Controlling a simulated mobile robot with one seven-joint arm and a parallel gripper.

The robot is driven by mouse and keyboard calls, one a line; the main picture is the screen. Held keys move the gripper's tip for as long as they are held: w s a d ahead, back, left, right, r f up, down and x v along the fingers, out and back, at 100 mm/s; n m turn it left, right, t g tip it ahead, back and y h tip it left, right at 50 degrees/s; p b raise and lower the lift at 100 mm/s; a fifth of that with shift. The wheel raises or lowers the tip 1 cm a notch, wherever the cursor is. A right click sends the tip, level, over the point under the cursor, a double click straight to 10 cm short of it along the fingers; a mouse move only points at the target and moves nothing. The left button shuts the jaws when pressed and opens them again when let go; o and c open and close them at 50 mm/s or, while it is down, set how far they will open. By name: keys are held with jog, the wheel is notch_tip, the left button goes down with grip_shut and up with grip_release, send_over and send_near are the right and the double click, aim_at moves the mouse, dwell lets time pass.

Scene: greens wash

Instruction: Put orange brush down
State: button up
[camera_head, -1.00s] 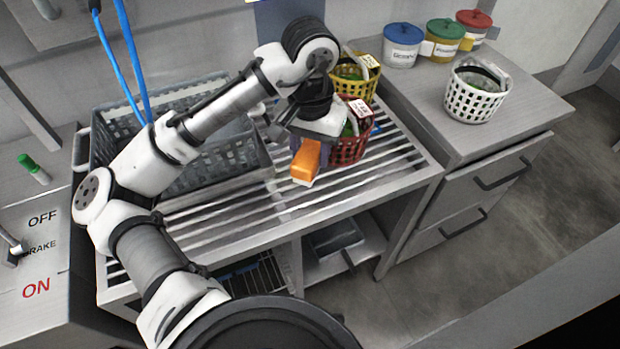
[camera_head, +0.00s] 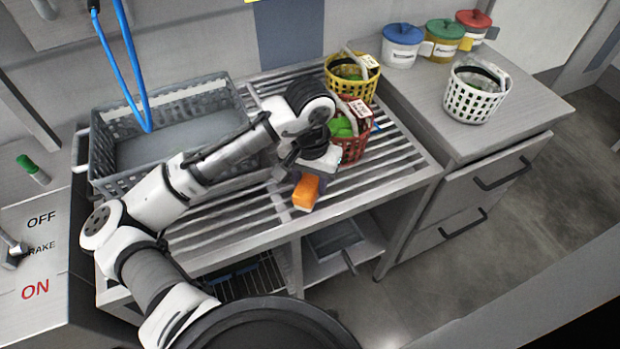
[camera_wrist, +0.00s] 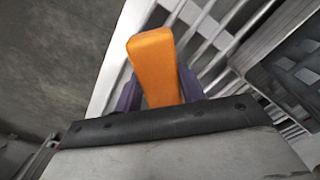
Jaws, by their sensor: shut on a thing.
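The orange brush (camera_head: 306,192) is a block-like piece with a pale underside, over the front part of the slatted metal rack (camera_head: 232,222) in the head view. My gripper (camera_head: 309,176) is shut on it and points down. In the wrist view the orange brush (camera_wrist: 157,66) stands out between the two purple fingers of my gripper (camera_wrist: 160,92), with the rack's slats and front edge beyond it. I cannot tell whether the brush touches the slats.
The red basket (camera_head: 352,140) with greens stands close beside my gripper, with the yellow basket (camera_head: 352,85) behind it. A grey crate (camera_head: 165,125) stands at the left. A white basket (camera_head: 474,95) and lidded pots (camera_head: 403,48) stand on the right counter. Slats in front are bare.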

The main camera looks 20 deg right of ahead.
aim_at(310, 180)
jog(key=o, duration=1.1)
jog(key=shift+f, duration=0.1)
notch_tip(310, 180, up, 12)
jog(key=shift+r, duration=0.2)
